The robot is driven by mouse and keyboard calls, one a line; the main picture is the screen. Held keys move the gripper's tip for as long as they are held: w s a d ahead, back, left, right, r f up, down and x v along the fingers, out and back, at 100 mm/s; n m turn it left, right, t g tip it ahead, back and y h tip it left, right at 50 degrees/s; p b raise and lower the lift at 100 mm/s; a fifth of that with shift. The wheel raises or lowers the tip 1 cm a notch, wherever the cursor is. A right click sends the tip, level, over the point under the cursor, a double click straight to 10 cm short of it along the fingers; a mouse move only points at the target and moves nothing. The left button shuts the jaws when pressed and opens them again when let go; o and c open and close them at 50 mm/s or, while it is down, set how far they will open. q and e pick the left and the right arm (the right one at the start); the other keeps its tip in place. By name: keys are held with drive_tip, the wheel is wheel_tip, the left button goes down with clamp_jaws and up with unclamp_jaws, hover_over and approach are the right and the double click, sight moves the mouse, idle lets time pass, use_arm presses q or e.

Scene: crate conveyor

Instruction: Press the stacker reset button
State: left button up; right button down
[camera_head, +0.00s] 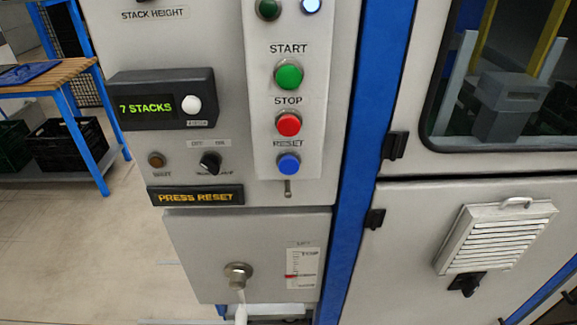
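The blue reset button (288,164) sits at the bottom of the raised button strip on the grey control panel (225,60), under the label RESET. Above it are the red stop button (288,124) and the green start button (289,77). A small display (197,197) to its lower left reads PRESS RESET. Nothing covers the reset button. Neither of my grippers shows in the head view.
A counter box (155,100) reading 7 STACKS and a black rotary knob (210,163) stick out left of the strip. A blue frame post (365,150) and a windowed cabinet stand at right. A wooden-topped bench (40,78) with dark crates stands at left; the floor between is clear.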

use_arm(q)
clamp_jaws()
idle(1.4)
